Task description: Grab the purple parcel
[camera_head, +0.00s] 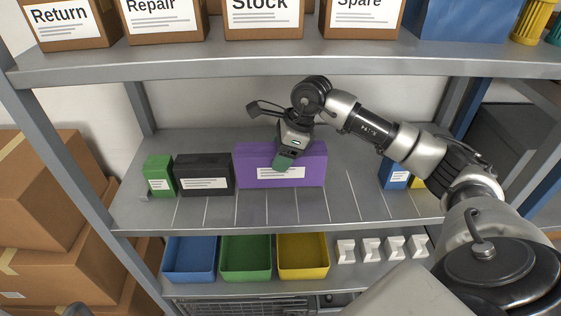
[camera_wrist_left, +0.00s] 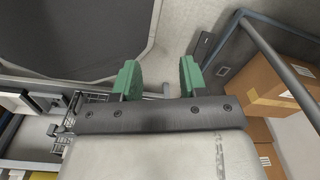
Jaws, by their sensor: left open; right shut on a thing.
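The purple parcel (camera_head: 304,165) is a box with a white label, on the middle shelf (camera_head: 330,208) in the head view. My right arm reaches in from the right, and my right gripper (camera_head: 285,160) points down at the parcel's front and top. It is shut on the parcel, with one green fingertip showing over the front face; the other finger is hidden. The parcel looks upright on the shelf. My left gripper (camera_wrist_left: 160,80) shows in the left wrist view, with its two green fingers apart and nothing between them.
A black box (camera_head: 203,174) and a green box (camera_head: 159,175) stand left of the parcel. A blue box (camera_head: 393,174) stands to the right. The upper shelf (camera_head: 300,67) holds cardboard bins close above my right arm. Coloured trays (camera_head: 246,273) sit below.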

